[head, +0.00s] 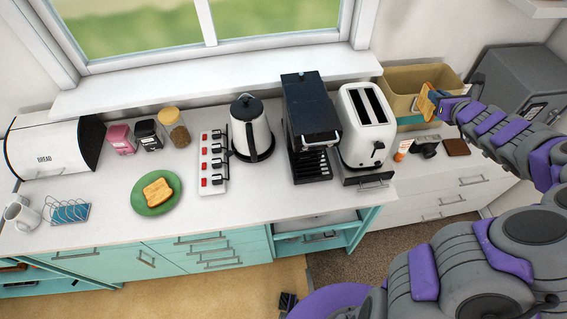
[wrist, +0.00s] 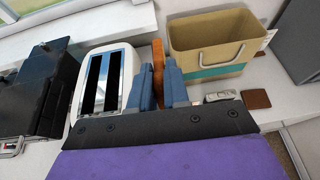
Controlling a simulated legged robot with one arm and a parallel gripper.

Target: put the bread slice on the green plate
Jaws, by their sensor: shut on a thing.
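The green plate (head: 152,211) lies on the white counter at left in the head view, with toasted bread (head: 158,191) on it. My gripper (head: 437,99) is at the right in the head view, in front of the tan bin and well away from the plate. Its blue fingers (wrist: 158,90) are shut on a thin orange-brown bread slice (wrist: 158,62), seen edge-on and upright in the wrist view. Its lower part is hidden between the fingers. In the head view the held slice (head: 426,101) shows only partly.
A white toaster (head: 365,135) stands just left of my gripper, with a black coffee machine (head: 311,115) and kettle (head: 250,130) farther left. The tan bin (wrist: 216,35) is close on the right. A power strip (head: 213,165) lies between kettle and plate.

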